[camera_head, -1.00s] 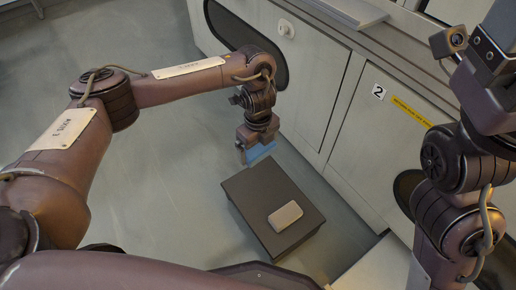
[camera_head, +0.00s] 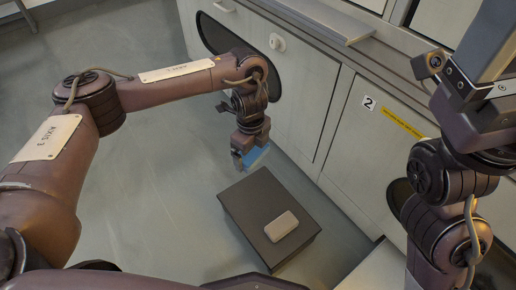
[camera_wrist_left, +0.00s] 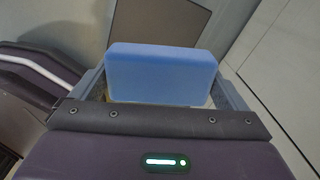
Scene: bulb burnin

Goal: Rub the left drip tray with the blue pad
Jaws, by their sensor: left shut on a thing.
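The blue pad (camera_head: 256,156) is between the fingers of my left gripper (camera_head: 250,160), which is shut on it. In the left wrist view the pad (camera_wrist_left: 160,75) is a smooth blue block spanning the space between the two grey fingers (camera_wrist_left: 160,95). The gripper points down, beyond the far edge of a dark box in the head view. I cannot make out a drip tray for certain; a flat pale grey panel (camera_head: 305,18) lies on the counter at the top. My right arm shows at the right, but its fingers are not seen.
The dark low box (camera_head: 240,205) stands on the floor with a pale rounded block (camera_head: 281,225) on top. Pale cabinets (camera_head: 345,125) with a counter run along the right, one labelled 2. The floor at the left is open.

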